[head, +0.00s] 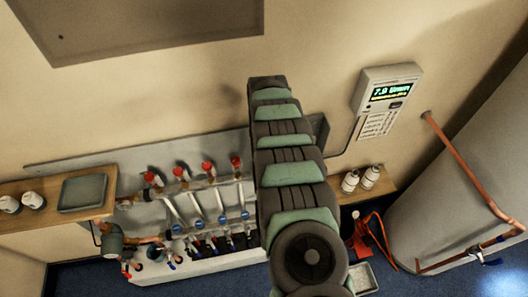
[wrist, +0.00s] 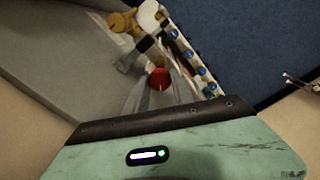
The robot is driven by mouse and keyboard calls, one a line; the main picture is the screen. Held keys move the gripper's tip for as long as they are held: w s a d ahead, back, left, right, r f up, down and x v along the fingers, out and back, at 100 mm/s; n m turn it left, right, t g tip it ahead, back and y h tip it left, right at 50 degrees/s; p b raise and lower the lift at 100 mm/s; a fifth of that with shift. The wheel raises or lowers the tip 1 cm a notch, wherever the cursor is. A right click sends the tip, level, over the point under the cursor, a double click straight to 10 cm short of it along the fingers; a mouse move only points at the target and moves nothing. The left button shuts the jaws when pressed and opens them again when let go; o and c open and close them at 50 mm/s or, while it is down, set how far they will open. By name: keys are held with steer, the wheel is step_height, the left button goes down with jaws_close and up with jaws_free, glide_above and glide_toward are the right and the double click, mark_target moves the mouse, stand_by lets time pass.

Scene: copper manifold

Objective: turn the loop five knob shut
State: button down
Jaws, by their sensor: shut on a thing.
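In the wrist view a red knob (wrist: 159,74) sits between the two grey fingers of my gripper (wrist: 161,86), which is shut on it. No number is readable on the knob, and its turn angle is unclear. In the head view my arm covers the right part of the copper manifold (head: 198,184), so the held knob and my gripper are hidden there. Several other red knobs, such as this one (head: 236,162), stand in a row left of my arm.
A row of blue caps (head: 221,220) runs below the red knobs, close beside my gripper in the wrist view (wrist: 187,55). A wall display (head: 388,92) is lit, its text hard to read. A shelf (head: 20,188) is at left, a tank (head: 455,215) at right.

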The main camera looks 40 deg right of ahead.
steer(key=m+b, duration=0.1)
steer(key=m, duration=0.4)
steer(key=shift+a+m+b, duration=0.1)
steer(key=shift+m+b, duration=0.2)
steer(key=shift+b, duration=0.05)
steer(key=m+b, duration=0.1)
steer(key=m, duration=0.3)
steer(key=shift+m, duration=0.3)
steer(key=c, duration=1.1)
jaws_free()
steer(key=shift+r, duration=0.1)
step_height(320, 180, up, 11)
steer(key=shift+f+b, duration=0.2)
steer(key=shift+b, duration=0.55)
